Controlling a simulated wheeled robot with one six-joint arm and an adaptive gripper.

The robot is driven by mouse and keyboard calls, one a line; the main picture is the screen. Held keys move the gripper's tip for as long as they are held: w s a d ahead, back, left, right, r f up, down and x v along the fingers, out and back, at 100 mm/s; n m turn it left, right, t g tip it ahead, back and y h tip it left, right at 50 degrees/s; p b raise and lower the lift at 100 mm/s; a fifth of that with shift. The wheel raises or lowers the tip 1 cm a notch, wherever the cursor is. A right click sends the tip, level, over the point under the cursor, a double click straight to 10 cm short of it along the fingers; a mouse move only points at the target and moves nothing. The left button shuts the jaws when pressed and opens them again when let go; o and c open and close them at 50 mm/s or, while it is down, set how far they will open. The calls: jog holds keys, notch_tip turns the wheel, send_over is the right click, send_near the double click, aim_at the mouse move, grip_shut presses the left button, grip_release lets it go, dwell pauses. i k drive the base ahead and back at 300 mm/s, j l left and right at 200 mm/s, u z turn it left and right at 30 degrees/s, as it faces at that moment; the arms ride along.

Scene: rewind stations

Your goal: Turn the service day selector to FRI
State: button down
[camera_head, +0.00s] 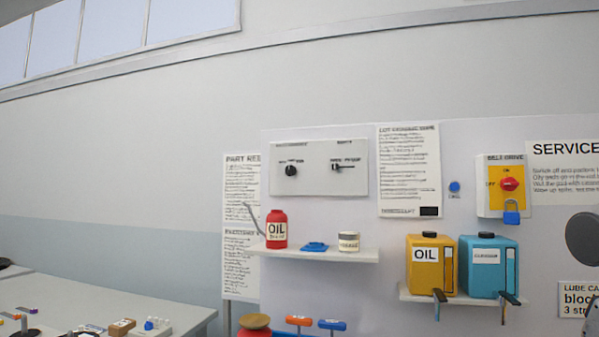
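A pale control panel (319,187) on the wall board carries two dark controls. The left one is a round black knob (291,171) with small marks around it. The right one is a small knob with a thin pointer (337,167) lying roughly level to the right. The lettering on this panel is too small to read, so I cannot tell which control is the day selector or where FRI is. My gripper is not in view.
A belt drive switch (508,184) with a blue padlock (511,212) is at right. A shelf (318,254) below the panel holds a red oil bottle (276,229) and a tin (349,241). Yellow (431,264) and blue (487,266) cans stand right. A table (80,300) is lower left.

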aim_at(290, 170)
jog(key=i+j+z, duration=0.15)
jog(key=j, duration=1.1)
jog(key=j+z, duration=0.1)
jog(key=j, duration=1.15)
